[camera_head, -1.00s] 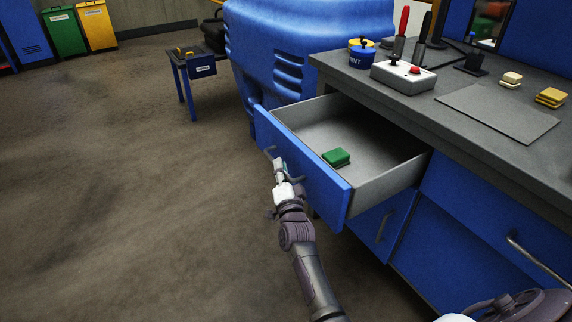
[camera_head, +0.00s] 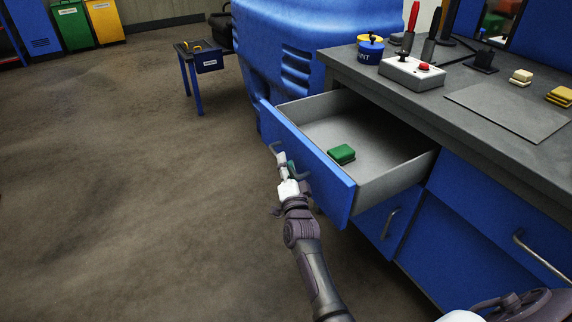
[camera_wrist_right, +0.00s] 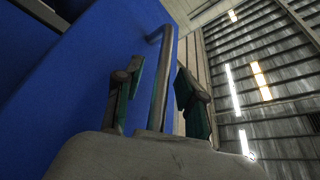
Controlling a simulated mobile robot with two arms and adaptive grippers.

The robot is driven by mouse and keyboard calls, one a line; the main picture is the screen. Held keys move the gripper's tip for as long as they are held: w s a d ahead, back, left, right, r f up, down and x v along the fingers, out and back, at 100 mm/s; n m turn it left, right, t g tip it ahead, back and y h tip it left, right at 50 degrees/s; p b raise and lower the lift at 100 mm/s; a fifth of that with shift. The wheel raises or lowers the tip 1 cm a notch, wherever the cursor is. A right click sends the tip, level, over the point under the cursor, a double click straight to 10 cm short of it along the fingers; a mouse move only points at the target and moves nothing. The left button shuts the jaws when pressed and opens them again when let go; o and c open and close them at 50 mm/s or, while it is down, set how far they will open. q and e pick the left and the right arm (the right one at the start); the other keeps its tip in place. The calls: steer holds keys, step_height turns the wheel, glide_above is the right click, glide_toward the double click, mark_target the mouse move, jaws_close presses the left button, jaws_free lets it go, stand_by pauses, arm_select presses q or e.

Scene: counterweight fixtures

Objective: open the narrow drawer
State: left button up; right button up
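The blue-fronted drawer (camera_head: 305,163) under the workbench is pulled well out, and its grey inside shows. A green block (camera_head: 341,154) lies in it. My right gripper (camera_head: 284,164) is at the drawer's front, by its handle (camera_head: 302,174). In the right wrist view, the handle (camera_wrist_right: 162,80) runs between the two spread fingers of my right gripper (camera_wrist_right: 158,98), with gaps on both sides. The right gripper is open and holds nothing. My left gripper is not in view.
The grey benchtop (camera_head: 455,85) carries a control box with a red button (camera_head: 411,73), a blue tin (camera_head: 370,51) and yellow blocks (camera_head: 560,97). A closed blue door (camera_head: 385,222) is below the drawer. The floor at left is clear.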

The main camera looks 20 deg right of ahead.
steer(key=v, duration=0.7)
steer(key=shift+s, duration=0.1)
